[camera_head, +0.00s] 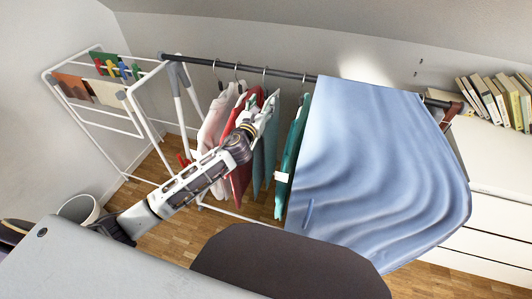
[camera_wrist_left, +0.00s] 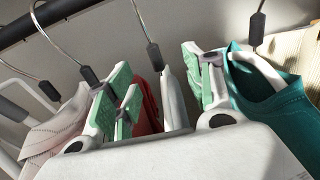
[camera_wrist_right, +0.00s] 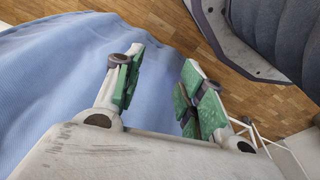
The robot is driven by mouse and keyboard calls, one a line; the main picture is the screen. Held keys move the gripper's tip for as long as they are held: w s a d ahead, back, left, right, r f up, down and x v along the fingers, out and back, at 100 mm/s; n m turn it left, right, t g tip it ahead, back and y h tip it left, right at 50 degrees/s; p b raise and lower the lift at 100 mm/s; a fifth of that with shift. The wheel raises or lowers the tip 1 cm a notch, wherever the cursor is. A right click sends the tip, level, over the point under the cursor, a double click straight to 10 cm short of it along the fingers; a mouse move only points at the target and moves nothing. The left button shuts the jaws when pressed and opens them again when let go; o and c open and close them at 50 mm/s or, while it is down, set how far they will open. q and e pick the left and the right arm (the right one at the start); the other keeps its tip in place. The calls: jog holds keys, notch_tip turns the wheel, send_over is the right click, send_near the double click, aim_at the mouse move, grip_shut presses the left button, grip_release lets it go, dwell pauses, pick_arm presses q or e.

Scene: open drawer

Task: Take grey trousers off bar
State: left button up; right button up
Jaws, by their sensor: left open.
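The dark bar (camera_head: 292,75) carries several hanging garments: pale pink (camera_head: 216,116), red (camera_head: 240,178), grey-blue (camera_head: 271,135) and teal (camera_head: 293,150). I cannot tell for certain which is the grey trousers; a pale grey-white cloth (camera_wrist_left: 172,97) hangs between the fingers in the left wrist view. My left gripper (camera_head: 262,108) is among the hanging garments below the bar. Its fingers (camera_wrist_left: 158,72) are apart, with the teal garment (camera_wrist_left: 268,105) behind the right finger. My right gripper (camera_wrist_right: 162,75) is open and empty beside the blue sheet (camera_wrist_right: 55,75).
The large blue sheet (camera_head: 375,160) drapes over the bar's right part. A white drying rack (camera_head: 128,132) stands left, and a white bin (camera_head: 78,209) below it. A white dresser (camera_head: 495,215) with books (camera_head: 492,102) stands right. Wooden floor (camera_head: 165,240) shows below.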

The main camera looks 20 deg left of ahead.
aim_at(265, 98)
jog(key=shift+f, duration=0.1)
pick_arm(q)
jog(key=shift+w, duration=0.45)
jog(key=shift+w+a, duration=0.1)
jog(key=shift+w, duration=0.3)
jog(key=shift+w+a+f+b, duration=0.15)
jog(key=shift+w+b, duration=0.3)
jog(key=shift+w, duration=1.3)
pick_arm(e)
jog(key=r, duration=0.3)
jog(key=shift+a+r, duration=0.4)
pick_arm(q)
jog(key=shift+c, duration=0.2)
grip_shut()
